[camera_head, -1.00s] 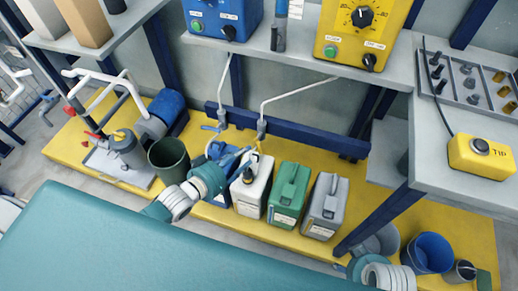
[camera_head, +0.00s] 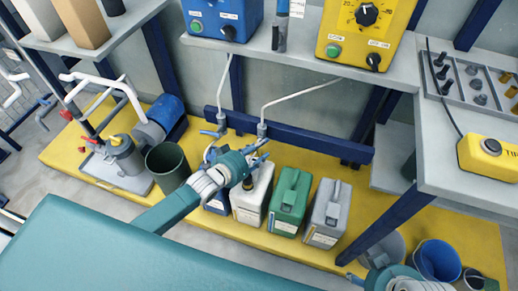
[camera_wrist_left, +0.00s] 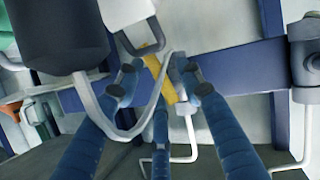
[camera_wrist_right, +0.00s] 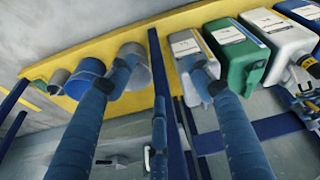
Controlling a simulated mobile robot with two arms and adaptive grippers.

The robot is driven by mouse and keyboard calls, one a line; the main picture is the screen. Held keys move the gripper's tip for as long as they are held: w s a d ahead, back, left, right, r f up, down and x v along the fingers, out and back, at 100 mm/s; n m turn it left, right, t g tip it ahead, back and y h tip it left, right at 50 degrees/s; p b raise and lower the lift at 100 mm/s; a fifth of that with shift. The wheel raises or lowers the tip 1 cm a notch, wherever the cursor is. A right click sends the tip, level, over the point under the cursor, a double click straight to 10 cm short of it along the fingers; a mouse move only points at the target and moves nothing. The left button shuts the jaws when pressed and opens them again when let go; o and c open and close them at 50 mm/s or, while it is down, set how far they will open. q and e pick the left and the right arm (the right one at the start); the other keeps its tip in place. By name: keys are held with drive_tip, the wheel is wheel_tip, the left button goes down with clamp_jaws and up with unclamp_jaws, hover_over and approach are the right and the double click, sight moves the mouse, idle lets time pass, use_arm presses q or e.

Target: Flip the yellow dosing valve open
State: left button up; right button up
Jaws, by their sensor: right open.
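The yellow dosing valve's lever (camera_wrist_left: 160,82) shows in the left wrist view as a slanted yellow bar between my left fingertips. My left gripper (camera_wrist_left: 153,80) is open around it, with the right finger nearer; I cannot tell whether it touches. In the head view my left gripper (camera_head: 262,154) is at the lower end of the bent white pipe (camera_head: 293,93), just above the white canister (camera_head: 252,198), and hides the lever. My right gripper (camera_wrist_right: 160,72) is open and empty in the right wrist view. Its arm is low at the right in the head view.
A green canister (camera_head: 289,203) and a grey canister (camera_head: 327,213) stand right of the white one on the yellow platform (camera_head: 75,153). A blue valve (camera_head: 214,132) hangs on the rail (camera_head: 320,144) to the left. A dark bucket (camera_head: 168,165) stands further left.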

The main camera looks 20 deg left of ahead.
use_arm(q)
clamp_jaws()
drive_tip(key=shift+r+p, duration=0.1)
drive_tip(key=shift+p, duration=0.2)
drive_tip(key=m+p, duration=0.1)
drive_tip(key=p, duration=0.1)
drive_tip(key=shift+y+p, duration=0.35)
drive_tip(key=shift+y, duration=0.05)
drive_tip(key=shift+a+m+y+p, duration=0.2)
drive_tip(key=shift+m+y+p, duration=0.3)
drive_tip(key=shift+p, duration=0.35)
use_arm(e)
wheel_tip(320, 180, down, 14)
drive_tip(key=g, duration=0.1)
drive_tip(key=shift+w+a+f, duration=0.15)
drive_tip(key=shift+w+a, duration=0.05)
drive_tip(key=shift+w, duration=0.05)
use_arm(q)
unclamp_jaws()
drive_tip(key=v, duration=1.2)
